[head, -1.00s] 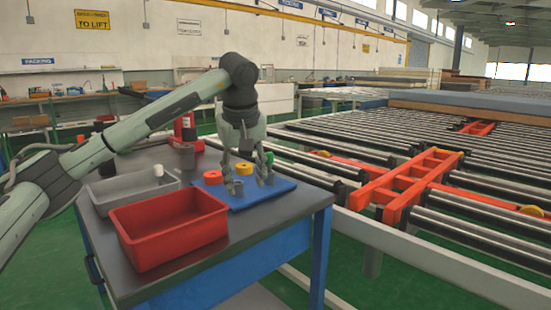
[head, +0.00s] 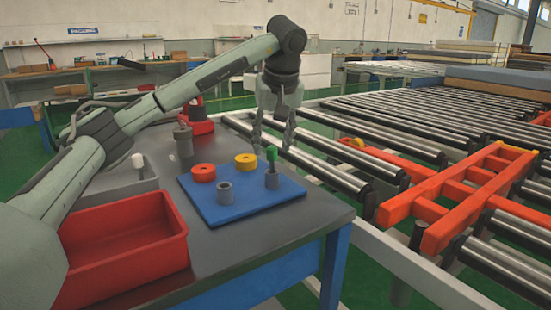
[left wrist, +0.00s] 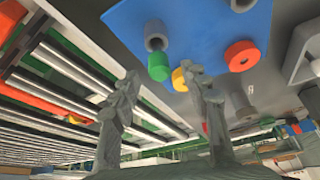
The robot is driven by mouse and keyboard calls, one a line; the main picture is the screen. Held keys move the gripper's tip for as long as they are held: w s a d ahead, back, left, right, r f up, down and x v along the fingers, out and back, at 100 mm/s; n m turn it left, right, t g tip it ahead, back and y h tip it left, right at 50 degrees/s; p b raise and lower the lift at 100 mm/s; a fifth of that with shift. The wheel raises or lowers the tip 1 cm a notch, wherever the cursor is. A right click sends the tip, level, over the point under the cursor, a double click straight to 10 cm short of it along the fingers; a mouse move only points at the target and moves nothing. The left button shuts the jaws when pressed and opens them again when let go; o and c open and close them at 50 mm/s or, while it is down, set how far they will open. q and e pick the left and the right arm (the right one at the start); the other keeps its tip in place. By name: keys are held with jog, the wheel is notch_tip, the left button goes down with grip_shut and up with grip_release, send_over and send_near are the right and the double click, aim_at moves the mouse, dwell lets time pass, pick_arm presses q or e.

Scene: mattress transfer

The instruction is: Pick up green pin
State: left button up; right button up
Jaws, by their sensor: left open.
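The green pin (head: 271,155) stands upright in a grey holder (head: 272,181) on the right part of the blue mat (head: 240,212). In the left wrist view the green pin (left wrist: 158,68) shows between and beyond the fingertips. My left gripper (head: 272,142) is open and empty, pointing down, with its fingertips near the height of the pin's top. It also shows in the left wrist view (left wrist: 162,80). The fingers are not closed on the pin. The exact gap in depth to the pin is hard to tell. My right gripper is not in view.
The mat also holds a red ring (head: 203,173), a yellow ring (head: 246,161) and an empty-looking grey holder (head: 224,193). A red bin (head: 125,245) and a grey bin with a white-topped pin (head: 138,161) stand left.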

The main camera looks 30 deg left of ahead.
aim_at(270, 159)
pick_arm(q)
jog(key=x, duration=0.5)
jog(key=shift+s+f, duration=0.1)
jog(key=shift+f, duration=0.15)
jog(key=shift+c, duration=0.3)
grip_shut()
